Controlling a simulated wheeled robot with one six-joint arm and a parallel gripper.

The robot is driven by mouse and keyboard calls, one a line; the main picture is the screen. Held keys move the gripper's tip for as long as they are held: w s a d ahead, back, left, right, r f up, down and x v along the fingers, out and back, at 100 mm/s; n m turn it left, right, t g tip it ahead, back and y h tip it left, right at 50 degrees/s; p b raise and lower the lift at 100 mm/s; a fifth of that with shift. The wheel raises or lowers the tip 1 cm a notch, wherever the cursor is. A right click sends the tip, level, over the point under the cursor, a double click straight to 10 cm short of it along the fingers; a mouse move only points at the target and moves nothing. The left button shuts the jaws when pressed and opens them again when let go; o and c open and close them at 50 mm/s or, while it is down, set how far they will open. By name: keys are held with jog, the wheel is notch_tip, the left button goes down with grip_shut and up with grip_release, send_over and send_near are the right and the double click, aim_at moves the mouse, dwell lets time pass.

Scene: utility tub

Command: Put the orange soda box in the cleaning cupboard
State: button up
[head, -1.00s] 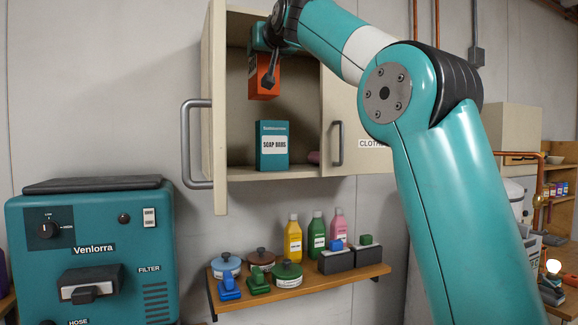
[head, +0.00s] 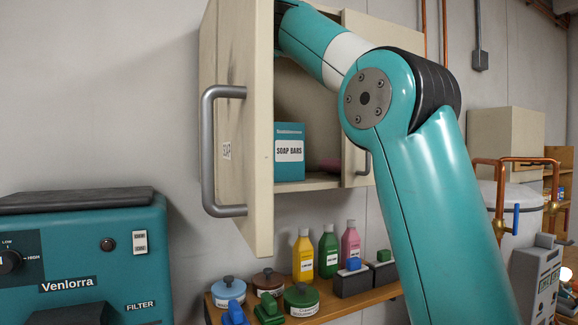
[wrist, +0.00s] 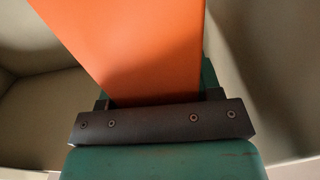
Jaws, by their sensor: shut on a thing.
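In the wrist view my gripper (wrist: 158,104) is shut on the orange soda box (wrist: 135,45), which stretches away from the jaws. In the head view the box and my gripper are hidden behind the open left door; my arm reaches into the upper part of the cleaning cupboard (head: 300,188). Pale walls around the box in the wrist view look like the cupboard's inside. Whether the box touches a surface cannot be told.
The open left door (head: 238,120) juts forward with a big handle. A shelf (head: 340,302) with bottles and tins hangs below. A teal machine (head: 85,255) stands at left.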

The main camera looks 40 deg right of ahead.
notch_tip(320, 180, down, 19)
jog(key=shift+f, duration=0.15)
jog(key=o, duration=1.4)
jog(key=shift+b+v, duration=2.8)
jog(key=shift+v, duration=3.3)
